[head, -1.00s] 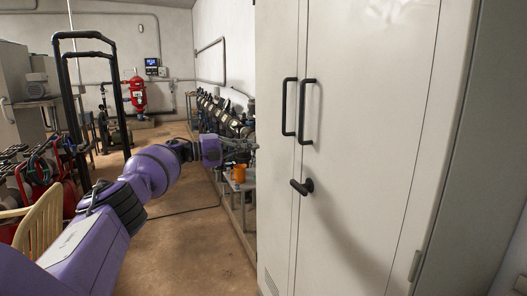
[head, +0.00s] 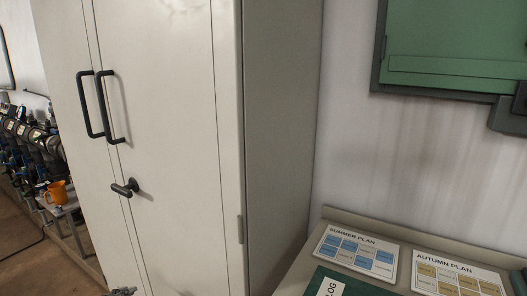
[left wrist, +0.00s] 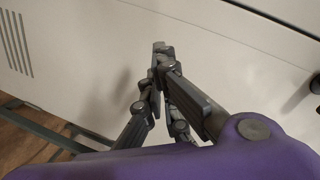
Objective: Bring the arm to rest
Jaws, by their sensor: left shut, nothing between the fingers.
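My left gripper (left wrist: 158,48) shows in the left wrist view with its dark fingers together and nothing between them. It is in front of the pale cabinet (left wrist: 90,45); I cannot tell the exact gap. In the head view only a small tip of the left gripper (head: 123,291) shows at the bottom edge, in front of the cabinet (head: 170,80). The rest of the left arm is out of the head view. My right gripper is not in view.
The cabinet doors are shut, with two black handles (head: 105,108) and a latch (head: 125,188). At left, an orange jug (head: 58,193) stands by the manifold (head: 30,140). At right, a desk (head: 345,217) holds plan cards (head: 357,252) below a green panel (head: 455,40).

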